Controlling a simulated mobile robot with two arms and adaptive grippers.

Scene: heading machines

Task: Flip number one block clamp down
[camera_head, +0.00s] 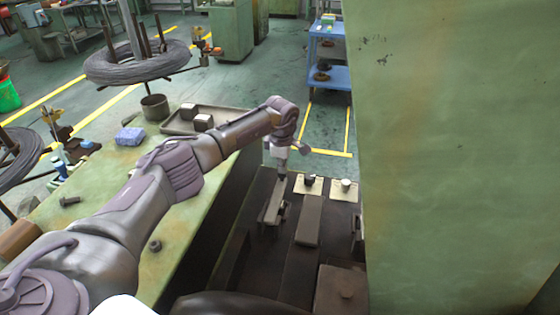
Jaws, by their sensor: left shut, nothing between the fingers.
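My left arm reaches from the lower left across the green bench to the dark machine bed. My left gripper (282,178) is small in the picture, shut and empty, with its tip pointing down at the far end of a grey clamp-like bar (273,207). I cannot tell whether the tip touches the bar. A longer flat grey bar (309,220) lies to its right on the bed. Two pale square plates with dark knobs, one left (308,185) and one right (344,190), sit behind the bars. No block number is readable. My right gripper is not in view.
A large green machine panel (450,130) closes off the right side. A blue shelf cart (327,72) stands behind.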

